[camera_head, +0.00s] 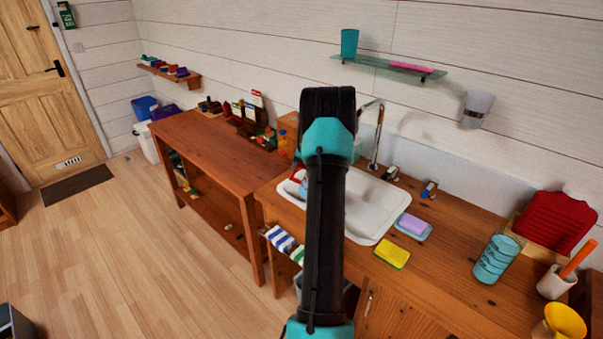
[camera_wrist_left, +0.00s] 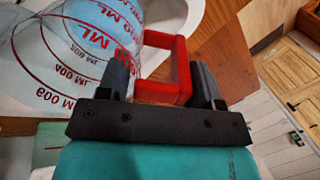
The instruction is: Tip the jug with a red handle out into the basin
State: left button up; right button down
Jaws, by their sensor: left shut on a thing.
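The clear jug with red markings (camera_wrist_left: 103,38) has a squared red handle (camera_wrist_left: 180,65) in the left wrist view. My left gripper (camera_wrist_left: 163,75) is shut on that handle, with a dark finger on each side. In the head view my dark left arm covers the gripper and most of the jug. A small red and bluish part of the jug (camera_head: 299,178) shows at the basin's left side. The white basin (camera_head: 372,212) is set into the wooden counter, partly behind my arm. I cannot tell the jug's exact tilt or contents. My right gripper is not in view.
A tap (camera_head: 378,135) stands behind the basin. A yellow sponge (camera_head: 392,254) and a lilac soap on a dish (camera_head: 413,224) lie at its right front. A wooden side table (camera_head: 215,142) stands at left.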

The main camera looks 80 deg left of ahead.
pick_arm(q)
jog(key=shift+g, duration=0.7)
jog(key=shift+w+d+r, duration=0.1)
jog(key=shift+w+r, duration=0.15)
jog(key=shift+r, duration=1.4)
jog(key=shift+w+d+r, duration=0.1)
jog(key=shift+w+r, duration=0.15)
jog(key=shift+r, duration=1.45)
jog(key=shift+w+r, duration=0.25)
jog(key=shift+r, duration=1.4)
jog(key=w+d+r+g+y, duration=0.1)
jog(key=w+r+g, duration=0.4)
jog(key=r, duration=0.7)
jog(key=w+d+r+g+y, duration=0.2)
jog(key=w+r+g, duration=0.4)
jog(key=r, duration=0.5)
jog(key=shift+d+r+y, duration=0.15)
jog(key=shift+r+y, duration=0.25)
jog(key=shift+w, duration=0.1)
